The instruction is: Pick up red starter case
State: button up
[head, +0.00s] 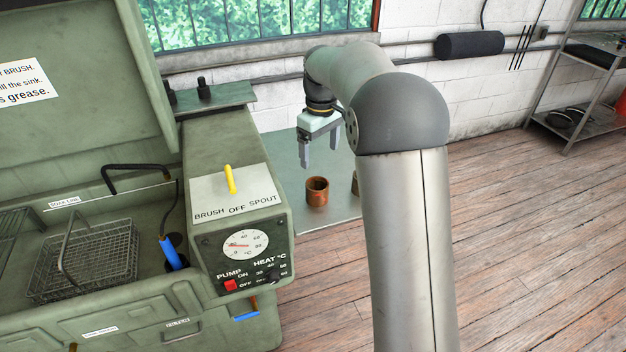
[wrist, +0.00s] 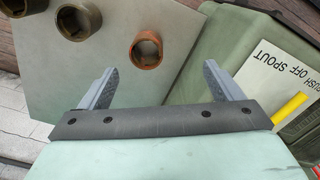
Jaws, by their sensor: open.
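The red starter case is a short, hollow, orange-red cylinder; it stands upright on a grey-green metal table (head: 285,165). It is the red case (head: 317,191) in the head view, and it also shows in the wrist view (wrist: 146,49), just beyond the space between the fingertips. My gripper (head: 319,155) is open and empty, pointing down above the table and a little above and behind the case. Both fingers of my gripper (wrist: 160,70) show in the wrist view, apart from the case.
Two brown-olive cases stand left of the red one in the wrist view, a nearer one (wrist: 78,20) and one cut by the frame edge (wrist: 20,6). In the head view my arm hides most of that side. A green parts washer (head: 235,190) with a yellow lever borders the table.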

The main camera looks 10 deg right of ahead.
aim_at(318, 191)
jog(key=shift+n, duration=0.5)
jog(key=w+f, duration=0.1)
jog(key=f, duration=0.3)
jog(key=w+f+p, duration=0.1)
jog(key=f, duration=0.3)
jog(key=w+f+p, duration=0.1)
jog(key=f, duration=0.3)
jog(key=shift+w+d+f, duration=0.1)
jog(key=shift+w+f, duration=0.05)
jog(key=shift+w, duration=0.2)
jog(key=shift+w+d+f+p, duration=0.15)
jog(key=shift+f+p, duration=0.45)
jog(key=shift+f, duration=0.9)
jog(key=shift+w+f+p, duration=0.1)
jog(key=shift+f+p, duration=0.45)
jog(key=shift+f, duration=0.9)
jog(key=c, duration=1.2)
jog(key=shift+r, duration=0.1)
jog(key=c, duration=0.4)
jog(key=shift+w+r, duration=0.1)
